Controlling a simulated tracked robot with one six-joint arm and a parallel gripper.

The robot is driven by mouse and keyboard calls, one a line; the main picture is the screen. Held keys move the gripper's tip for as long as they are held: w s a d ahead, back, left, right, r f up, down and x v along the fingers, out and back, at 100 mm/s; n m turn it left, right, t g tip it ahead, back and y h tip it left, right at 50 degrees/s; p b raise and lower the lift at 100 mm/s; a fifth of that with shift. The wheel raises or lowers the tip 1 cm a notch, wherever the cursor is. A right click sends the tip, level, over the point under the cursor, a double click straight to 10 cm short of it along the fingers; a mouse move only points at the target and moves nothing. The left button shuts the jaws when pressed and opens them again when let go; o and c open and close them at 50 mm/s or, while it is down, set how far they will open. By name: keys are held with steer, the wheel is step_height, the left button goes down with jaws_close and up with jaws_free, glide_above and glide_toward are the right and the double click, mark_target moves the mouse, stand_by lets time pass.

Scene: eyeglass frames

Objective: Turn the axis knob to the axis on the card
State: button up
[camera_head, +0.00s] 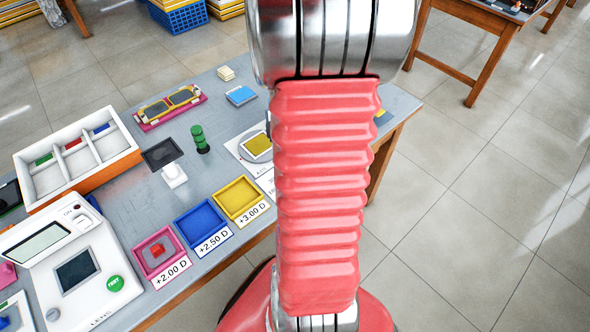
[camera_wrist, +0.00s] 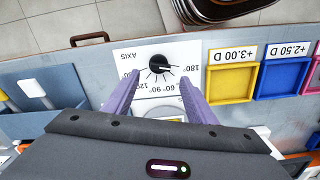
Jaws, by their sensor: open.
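In the wrist view a black round axis knob (camera_wrist: 159,64) sits on a white dial plate (camera_wrist: 135,57) printed AXIS, with 60°, 90°, 120 and 180° marks readable upside down. A light pointer line shows on the knob, but its exact reading is too small to tell. My gripper (camera_wrist: 159,77) is open, its two purple fingers on either side of the knob near its close side; contact cannot be told. In the head view my arm hides the gripper and knob. A white card (camera_head: 237,146) with small, partly hidden print carries a grey disc and yellow square (camera_head: 257,143).
Yellow +3.00 D (camera_head: 260,190), blue +2.50 D (camera_head: 224,213) and pink +2.00 D (camera_head: 180,240) trays line the table's front edge. A white lens device (camera_head: 111,263), a divided white box (camera_head: 129,155), a green post (camera_head: 201,139) and eyeglass frames (camera_head: 169,104) stand around.

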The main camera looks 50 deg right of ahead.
steer(key=shift+f, duration=3.15)
steer(key=shift+c, duration=0.2)
steer(key=c, duration=0.9)
steer(key=shift+s+d, duration=0.1)
steer(key=shift+d, duration=0.15)
steer(key=shift+c, duration=0.3)
steer(key=shift+a, duration=0.15)
steer(key=shift+c, duration=0.2)
